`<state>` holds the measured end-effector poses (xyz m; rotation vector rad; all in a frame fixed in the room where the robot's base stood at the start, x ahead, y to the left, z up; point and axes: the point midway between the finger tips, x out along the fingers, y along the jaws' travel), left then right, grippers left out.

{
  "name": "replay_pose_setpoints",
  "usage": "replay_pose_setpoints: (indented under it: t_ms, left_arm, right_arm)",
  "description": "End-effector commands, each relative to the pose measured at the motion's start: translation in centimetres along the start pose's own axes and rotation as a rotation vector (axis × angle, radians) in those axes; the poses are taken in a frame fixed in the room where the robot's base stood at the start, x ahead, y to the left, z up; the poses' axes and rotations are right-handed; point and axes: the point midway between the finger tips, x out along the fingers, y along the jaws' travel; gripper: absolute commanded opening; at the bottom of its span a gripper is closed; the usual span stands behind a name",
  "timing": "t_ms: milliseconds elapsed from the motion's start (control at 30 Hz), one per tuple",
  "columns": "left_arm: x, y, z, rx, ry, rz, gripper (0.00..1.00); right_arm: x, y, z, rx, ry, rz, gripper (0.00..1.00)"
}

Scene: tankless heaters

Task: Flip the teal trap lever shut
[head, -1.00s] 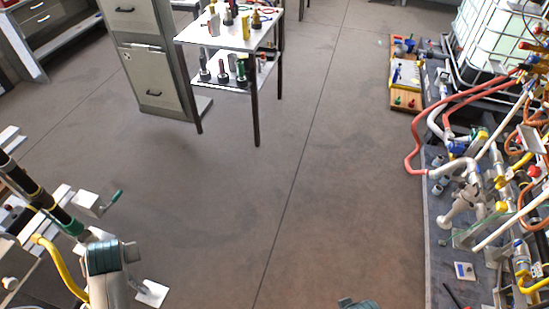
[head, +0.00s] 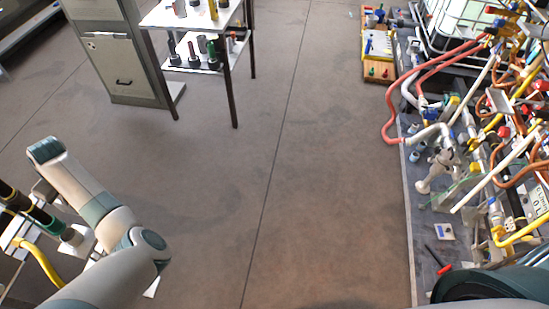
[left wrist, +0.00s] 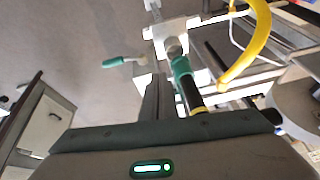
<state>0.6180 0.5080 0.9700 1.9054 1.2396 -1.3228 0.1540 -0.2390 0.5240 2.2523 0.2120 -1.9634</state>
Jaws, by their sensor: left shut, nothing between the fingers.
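The teal trap lever (left wrist: 118,62) shows in the left wrist view, left of a white fitting (left wrist: 168,38), sticking out to the left from it. In the head view my left arm hides the lever. My left gripper (left wrist: 157,92) is shut and empty, its dark fingers close together in the wrist view. The lever lies beyond the fingers and to their left, with a visible gap between. A black pipe with a teal collar (left wrist: 181,66) runs just right of the fingers. My right gripper is out of view; only part of that arm shows at the lower right.
A yellow hose (left wrist: 253,45) curves right of the pipe, and it also shows in the head view (head: 42,264). A bench (head: 413,230) with pipes and red hoses stands on the right. A cart (head: 190,17) and grey cabinet (head: 108,60) stand behind. The middle floor is clear.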

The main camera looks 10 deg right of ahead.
Motion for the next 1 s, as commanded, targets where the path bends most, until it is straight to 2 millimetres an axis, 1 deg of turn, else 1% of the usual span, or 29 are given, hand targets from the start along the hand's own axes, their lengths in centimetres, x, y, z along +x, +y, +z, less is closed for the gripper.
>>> replay_pose_setpoints:
  t_ms: [33, 200, 300, 400, 500, 600, 1000]
  left_arm:
    - [-0.5, 1.4, -0.3, -0.017, -0.02, 0.01, 0.0]
    - [-2.0, 5.0, -0.8, -0.063, -0.082, 0.029, 0.0]
    - [-3.0, 7.0, -0.9, -0.078, -0.111, 0.041, 0.0]
    - [-3.8, 8.5, -1.0, -0.086, -0.132, 0.052, 0.0]
    - [-4.4, 9.5, -1.0, -0.091, -0.145, 0.058, 0.0]
    - [-4.7, 9.9, -1.0, -0.093, -0.152, 0.062, 0.0]
    - [-4.7, 10.0, -0.9, -0.093, -0.154, 0.062, 0.0]
  right_arm:
    - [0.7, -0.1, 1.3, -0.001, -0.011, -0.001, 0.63]
    - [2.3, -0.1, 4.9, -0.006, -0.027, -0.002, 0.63]
    - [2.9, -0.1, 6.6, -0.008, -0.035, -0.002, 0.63]
    - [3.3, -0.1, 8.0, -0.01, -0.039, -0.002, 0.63]
    - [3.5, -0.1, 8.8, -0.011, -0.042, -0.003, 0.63]
    - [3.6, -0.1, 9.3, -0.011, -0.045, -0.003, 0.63]
    - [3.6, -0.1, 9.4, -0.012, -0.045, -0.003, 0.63]
